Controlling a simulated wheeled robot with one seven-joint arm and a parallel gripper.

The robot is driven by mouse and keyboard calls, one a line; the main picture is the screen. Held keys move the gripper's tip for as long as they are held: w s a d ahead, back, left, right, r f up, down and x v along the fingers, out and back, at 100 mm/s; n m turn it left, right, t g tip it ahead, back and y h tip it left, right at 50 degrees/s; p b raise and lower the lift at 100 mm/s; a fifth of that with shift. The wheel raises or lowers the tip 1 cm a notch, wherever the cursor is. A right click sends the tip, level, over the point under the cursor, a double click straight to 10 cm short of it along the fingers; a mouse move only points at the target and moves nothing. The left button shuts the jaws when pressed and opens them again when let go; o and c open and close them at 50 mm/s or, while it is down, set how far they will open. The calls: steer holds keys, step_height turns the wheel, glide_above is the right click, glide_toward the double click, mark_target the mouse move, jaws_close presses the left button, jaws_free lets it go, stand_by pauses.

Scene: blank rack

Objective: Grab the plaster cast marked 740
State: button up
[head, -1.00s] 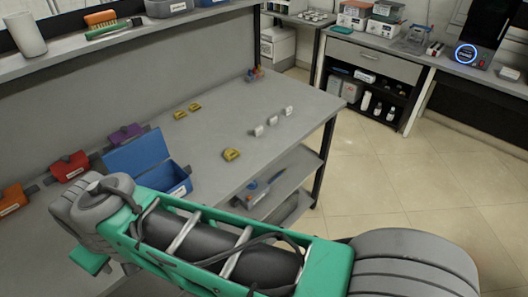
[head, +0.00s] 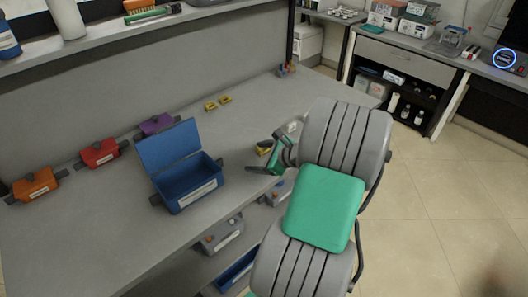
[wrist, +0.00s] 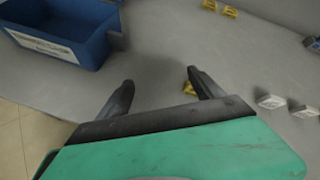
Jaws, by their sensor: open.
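White blocks that look like plaster casts stand on the grey bench. My gripper (head: 263,151) is open and empty above the bench. A yellow block (wrist: 189,88) is partly hidden by its right finger.
An open blue box (head: 190,187) stands left of my gripper. Two yellow blocks (head: 217,103) lie farther back. Purple (head: 156,124), red (head: 99,152) and orange (head: 35,184) bins line the bench's back. A shelf (head: 150,43) runs above. The bench's middle is largely clear.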

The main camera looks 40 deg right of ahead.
mark_target(268, 149)
steer(key=s+d+m, duration=0.1)
steer(key=d+m, duration=0.1)
steer(key=s+d+m+t+h, duration=0.1)
steer(key=d+m, duration=0.1)
steer(key=s+d+f+m+t, duration=0.1)
steer(key=d+m, duration=0.1)
steer(key=shift+s+d+h, duration=0.2)
steer(key=shift+d+h, duration=0.1)
steer(key=shift+d, duration=0.1)
steer(key=shift+w+d+m, duration=0.2)
steer(key=shift+d+m, duration=0.1)
steer(key=shift+m, duration=0.1)
steer(key=p+x, duration=0.1)
steer(key=x, duration=0.6)
steer(key=shift+w, duration=0.15)
steer(key=c, duration=1.5)
